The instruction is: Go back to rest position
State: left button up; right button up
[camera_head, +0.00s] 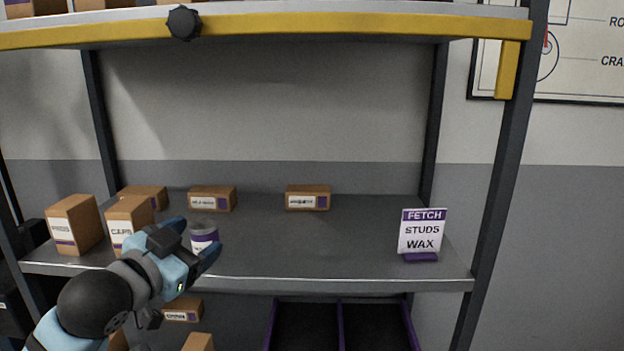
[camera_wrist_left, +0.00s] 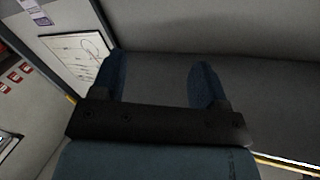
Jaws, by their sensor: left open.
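My left gripper (camera_head: 195,243) is open, with its two blue fingers spread at the front edge of the middle shelf, on the left side of the head view. My right gripper is not in view.
The middle shelf (camera_head: 320,245) holds boxes at the left, including one marked CAPS (camera_head: 128,222), and small boxes at the back (camera_head: 307,198). A FETCH sign (camera_head: 422,233) stands at the right. Below is a divided purple-edged tray (camera_head: 341,325). The shelf's middle is clear.

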pick_arm(q)
notch_tip(320, 180, down, 18)
jog(key=s+n+g+y, duration=0.1)
jog(key=s+n+g, duration=0.1)
jog(key=s+f+n+g+y, duration=0.1)
jog(key=s+f+n+g, duration=0.1)
jog(key=s+f, duration=1)
jog(key=s+f+n+g+y, duration=0.15)
jog(key=s+f, duration=0.65)
jog(key=f, duration=0.8)
notch_tip(320, 180, up, 13)
jog(key=s+p, duration=0.1)
jog(key=p, duration=1.4)
jog(key=shift+s+a, duration=0.35)
jog(key=shift+a, duration=0.1)
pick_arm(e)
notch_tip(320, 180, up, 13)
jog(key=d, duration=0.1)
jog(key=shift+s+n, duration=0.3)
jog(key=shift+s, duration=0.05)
pick_arm(q)
jog(key=shift+f, duration=0.1)
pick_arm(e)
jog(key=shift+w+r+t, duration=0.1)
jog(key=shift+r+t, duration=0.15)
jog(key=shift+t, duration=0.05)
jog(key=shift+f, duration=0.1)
